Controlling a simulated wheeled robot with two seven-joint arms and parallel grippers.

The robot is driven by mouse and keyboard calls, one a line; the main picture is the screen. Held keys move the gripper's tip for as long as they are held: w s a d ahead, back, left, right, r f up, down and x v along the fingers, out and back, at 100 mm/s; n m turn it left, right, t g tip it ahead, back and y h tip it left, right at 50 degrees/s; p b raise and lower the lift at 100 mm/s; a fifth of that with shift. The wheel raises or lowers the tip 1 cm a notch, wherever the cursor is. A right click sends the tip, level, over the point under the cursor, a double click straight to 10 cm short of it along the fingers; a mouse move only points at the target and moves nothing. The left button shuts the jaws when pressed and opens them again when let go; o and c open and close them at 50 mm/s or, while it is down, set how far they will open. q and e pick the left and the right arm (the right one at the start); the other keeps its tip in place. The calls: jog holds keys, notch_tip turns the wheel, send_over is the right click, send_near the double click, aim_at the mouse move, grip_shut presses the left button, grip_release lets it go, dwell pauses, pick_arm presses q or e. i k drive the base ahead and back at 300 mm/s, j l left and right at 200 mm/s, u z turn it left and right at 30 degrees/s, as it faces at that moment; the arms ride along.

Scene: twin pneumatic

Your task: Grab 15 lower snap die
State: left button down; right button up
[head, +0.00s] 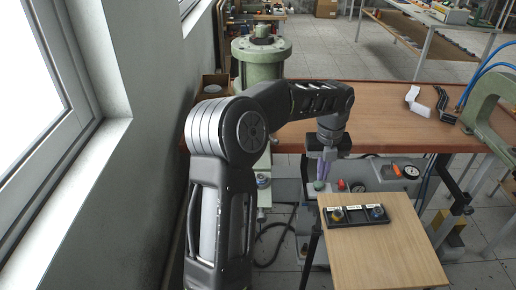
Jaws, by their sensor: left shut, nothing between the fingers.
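A black tray (357,222) with small white labels lies on the small wooden side table. A small dark die with a yellowish part (336,214) sits in its left slot and a bluish dark die (376,211) in its right slot; the middle slot looks empty. The labels are too small to read, so I cannot tell which is the 15 lower snap die. My left gripper (321,181) points down behind the side table's far left corner, up and left of the tray. Its fingers are shut with nothing between them. My right gripper is not in view.
The small side table (385,262) is bare around the tray. Behind it stands a brown workbench (390,125) with a green cylinder machine (262,60) and a green C-frame (490,105). A gauge (410,171) shows below the bench. A wall and window are at left.

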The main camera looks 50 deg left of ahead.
aim_at(261, 178)
jog(key=l+u, duration=0.3)
jog(key=u, duration=0.15)
jog(key=l+u, duration=0.15)
jog(key=u, duration=0.55)
jog(key=i, duration=0.05)
